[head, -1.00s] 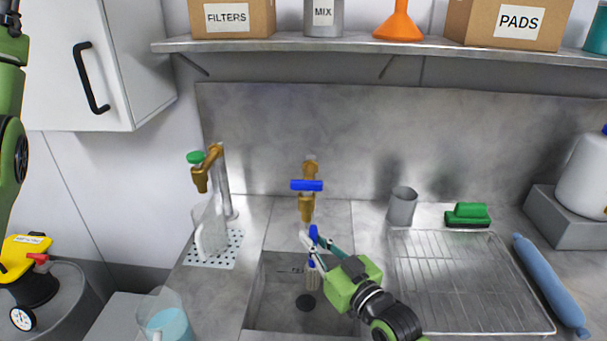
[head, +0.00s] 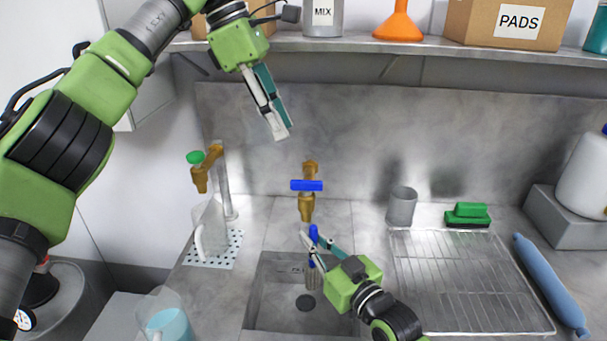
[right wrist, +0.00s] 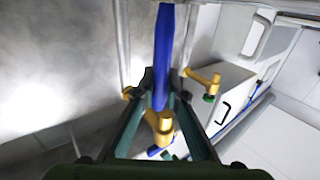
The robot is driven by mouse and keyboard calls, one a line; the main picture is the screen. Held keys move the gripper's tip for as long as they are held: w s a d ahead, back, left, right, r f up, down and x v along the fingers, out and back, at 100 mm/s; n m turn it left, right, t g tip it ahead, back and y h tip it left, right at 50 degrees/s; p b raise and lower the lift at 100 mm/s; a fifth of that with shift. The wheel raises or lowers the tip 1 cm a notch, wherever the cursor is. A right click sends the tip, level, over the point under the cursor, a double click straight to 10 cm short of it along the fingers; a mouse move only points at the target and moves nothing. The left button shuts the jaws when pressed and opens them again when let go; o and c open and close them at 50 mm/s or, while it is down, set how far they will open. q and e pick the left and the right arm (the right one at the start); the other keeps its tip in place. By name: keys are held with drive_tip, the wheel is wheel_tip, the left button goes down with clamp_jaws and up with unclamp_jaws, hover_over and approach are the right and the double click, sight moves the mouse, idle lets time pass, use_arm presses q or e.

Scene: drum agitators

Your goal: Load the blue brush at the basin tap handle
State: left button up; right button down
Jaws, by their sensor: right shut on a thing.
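The blue brush (head: 313,232) is upright in my right gripper (head: 315,242), with its bottle-brush head hanging below over the basin (head: 262,305). Its blue handle (right wrist: 163,60) stands between the fingers in the right wrist view, where my right gripper (right wrist: 160,90) is shut on it. The basin tap (head: 306,205) is brass with a blue bar handle (head: 307,185), just above and behind the brush. Its brass also seems to show in the right wrist view (right wrist: 160,125). My left gripper (head: 281,132) is empty, above the tap and slightly left; its fingers look close together, but their gap is unclear.
A green-handled brass tap (head: 205,172) stands left over a perforated plate with a clear jug (head: 211,232). A beaker of blue liquid (head: 168,325) is at front left. A grey cup (head: 402,206), wire rack (head: 450,290) and green brush (head: 467,214) lie right. The shelf (head: 350,44) hangs above.

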sight(306, 181)
use_arm(q)
drive_tip(key=x, duration=1.2)
drive_tip(key=shift+a+f, duration=0.1)
drive_tip(key=shift+a, duration=0.05)
clamp_jaws()
